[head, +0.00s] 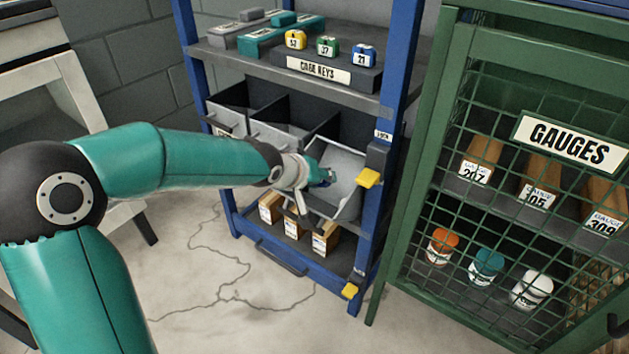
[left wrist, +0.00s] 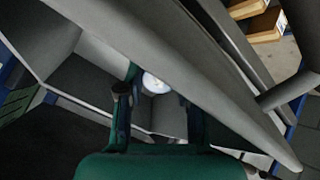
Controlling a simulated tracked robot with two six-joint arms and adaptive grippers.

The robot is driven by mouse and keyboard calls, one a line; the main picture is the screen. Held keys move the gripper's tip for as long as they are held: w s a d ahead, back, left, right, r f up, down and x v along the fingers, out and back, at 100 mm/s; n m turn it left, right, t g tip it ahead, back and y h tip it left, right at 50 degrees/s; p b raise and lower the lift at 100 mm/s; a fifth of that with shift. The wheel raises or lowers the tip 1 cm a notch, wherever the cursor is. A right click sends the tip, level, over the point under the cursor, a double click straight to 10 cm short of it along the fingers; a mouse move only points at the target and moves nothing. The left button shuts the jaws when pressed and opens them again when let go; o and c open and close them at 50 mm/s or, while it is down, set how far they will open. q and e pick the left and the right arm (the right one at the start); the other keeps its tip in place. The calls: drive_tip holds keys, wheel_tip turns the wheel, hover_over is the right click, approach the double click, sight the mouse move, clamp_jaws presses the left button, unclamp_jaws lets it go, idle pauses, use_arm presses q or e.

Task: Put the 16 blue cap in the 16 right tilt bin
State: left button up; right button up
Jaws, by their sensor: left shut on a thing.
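My left gripper (head: 319,176) reaches from the left into the open mouth of the right tilt bin (head: 345,168), which is tipped outward on the blue rack. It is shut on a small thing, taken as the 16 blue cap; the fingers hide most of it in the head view. In the left wrist view a pale round face (left wrist: 155,83) shows between the two fingers (left wrist: 158,112), inside the grey walls of the bin (left wrist: 160,38). I cannot read a number on it. My right gripper is not in view.
Other grey bins (head: 279,136) stand to the left on the same shelf. Above is a shelf with the CAGE KEYS block (head: 318,70). Several small boxes (head: 298,228) sit below. A green mesh GAUGES cage (head: 457,120) stands right; yellow tabs (head: 369,177) stick out from the rack post.

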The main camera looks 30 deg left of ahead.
use_arm(q)
drive_tip(key=shift+w+f+b, duration=0.45)
drive_tip(key=shift+w+f, duration=0.05)
drive_tip(key=shift+f, duration=0.05)
drive_tip(key=shift+x, duration=0.75)
drive_tip(key=shift+w+d+f, duration=0.1)
drive_tip(key=shift+w+f, duration=0.1)
drive_tip(key=o, duration=0.9)
drive_tip(key=shift+s, duration=0.1)
